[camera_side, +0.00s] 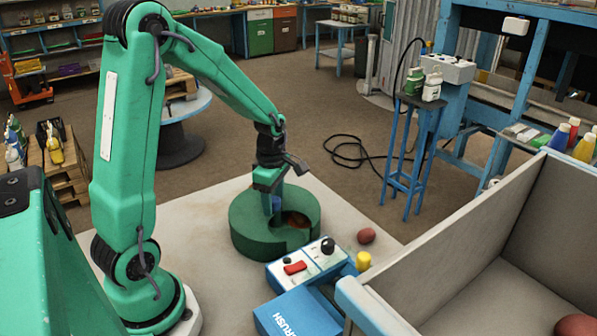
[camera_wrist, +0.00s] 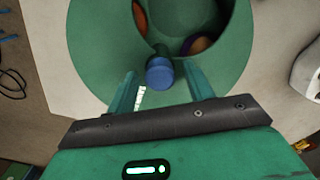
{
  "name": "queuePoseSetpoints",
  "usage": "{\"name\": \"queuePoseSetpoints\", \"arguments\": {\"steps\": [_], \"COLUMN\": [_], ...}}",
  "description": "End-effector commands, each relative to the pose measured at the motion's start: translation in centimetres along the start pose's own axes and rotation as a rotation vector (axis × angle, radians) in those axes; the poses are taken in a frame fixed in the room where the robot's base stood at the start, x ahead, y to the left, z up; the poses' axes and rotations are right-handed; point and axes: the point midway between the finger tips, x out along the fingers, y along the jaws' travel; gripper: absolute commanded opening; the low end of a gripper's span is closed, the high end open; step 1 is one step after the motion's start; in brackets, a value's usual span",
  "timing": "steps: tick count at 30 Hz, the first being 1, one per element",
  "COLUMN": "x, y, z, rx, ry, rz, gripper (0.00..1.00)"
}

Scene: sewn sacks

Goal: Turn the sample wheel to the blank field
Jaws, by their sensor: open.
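The sample wheel (camera_side: 250,235) is a thick round green drum on the pale table, and its top also shows in the wrist view (camera_wrist: 95,40). An opening in its top shows a brown patch in the side view and parts of orange and purple items in the wrist view. A blue knob (camera_wrist: 159,72) stands on the wheel beside the opening. My gripper (camera_wrist: 159,80) is open, pointing down over the wheel, with one finger on each side of the knob. Gaps show between knob and fingers. In the side view my gripper (camera_side: 273,203) partly hides the knob.
A white-and-blue control box (camera_side: 305,266) with a red switch and black knob stands close in front of the wheel. A high-walled grey bin (camera_side: 430,255) fills the right.

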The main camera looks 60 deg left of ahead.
Motion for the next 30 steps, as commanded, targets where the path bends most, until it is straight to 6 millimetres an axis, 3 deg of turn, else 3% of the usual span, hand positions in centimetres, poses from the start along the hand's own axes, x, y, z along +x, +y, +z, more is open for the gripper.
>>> {"name": "queuePoseSetpoints", "arguments": {"steps": [8, 21, 30], "x": [-1.5, -6.8, -7.9], "y": [0.1, 0.1, 0.0], "z": [0.0, 0.0, 0.0], "rx": [0.0, 0.0, -0.001], "ry": [-0.001, -0.001, 0.0], "rz": [0.004, 0.004, 0.001], "gripper": [0.52, 0.52, 0.52]}}
